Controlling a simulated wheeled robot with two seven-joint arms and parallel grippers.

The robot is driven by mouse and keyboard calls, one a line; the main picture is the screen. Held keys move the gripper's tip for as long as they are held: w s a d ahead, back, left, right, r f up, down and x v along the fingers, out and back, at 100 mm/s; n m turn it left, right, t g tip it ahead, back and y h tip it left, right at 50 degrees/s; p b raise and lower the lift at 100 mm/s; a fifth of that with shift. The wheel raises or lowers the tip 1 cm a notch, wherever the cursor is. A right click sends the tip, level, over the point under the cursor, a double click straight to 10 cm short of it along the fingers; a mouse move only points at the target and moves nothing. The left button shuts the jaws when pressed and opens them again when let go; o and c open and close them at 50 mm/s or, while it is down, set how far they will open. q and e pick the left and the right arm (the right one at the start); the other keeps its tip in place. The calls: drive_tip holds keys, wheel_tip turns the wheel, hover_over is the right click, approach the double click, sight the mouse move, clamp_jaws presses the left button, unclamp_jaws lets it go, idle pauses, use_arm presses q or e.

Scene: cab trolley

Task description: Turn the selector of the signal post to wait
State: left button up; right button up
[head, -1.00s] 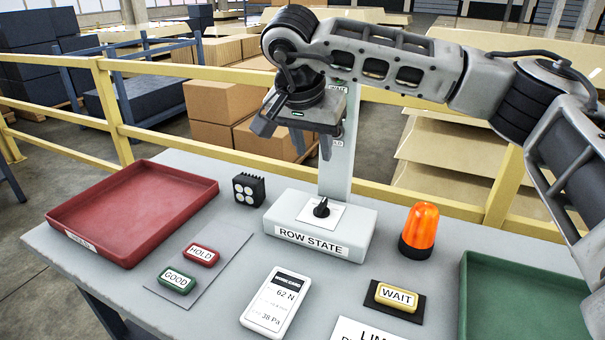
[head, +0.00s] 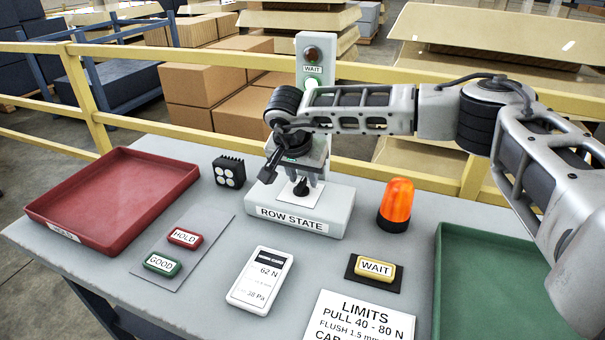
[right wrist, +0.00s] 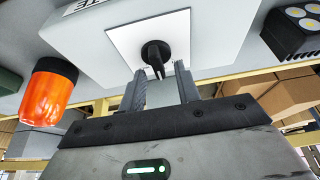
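The signal post (head: 314,45) rises behind the white ROW STATE box (head: 335,212), with a dark red lamp above a WAIT label and a pale green lamp below it. The black selector (head: 301,188) sits on a white plate on the box top. In the right wrist view the selector (right wrist: 156,56) shows its narrow grip pointing toward the gripper. My right gripper (head: 294,176) is open and low over the box. In the right wrist view its fingers (right wrist: 163,88) are apart, with the selector just beyond their tips and between them. My left gripper is out of view.
On the table are a red tray (head: 60,213), a black lamp block (head: 229,172), HOLD and GOOD tags, a handheld gauge (head: 261,280), an orange beacon (head: 396,205), a yellow WAIT tag (head: 375,269), a LIMITS sheet and a green tray (head: 447,290). A yellow rail runs behind.

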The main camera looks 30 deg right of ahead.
drive_tip(key=shift+f, duration=0.15)
clamp_jaws()
drive_tip(key=n, duration=0.2)
drive_tip(key=n+t+y, duration=0.1)
drive_tip(key=n, duration=0.1)
drive_tip(key=shift+w+a+n+y, duration=0.1)
drive_tip(key=shift+n+y, duration=0.2)
drive_tip(key=n+y, duration=0.1)
drive_tip(key=n, duration=0.3)
drive_tip(key=shift+a+t, duration=0.15)
drive_tip(key=shift+t, duration=0.15)
drive_tip(key=shift+n+y, duration=0.3)
drive_tip(key=shift+w, duration=0.1)
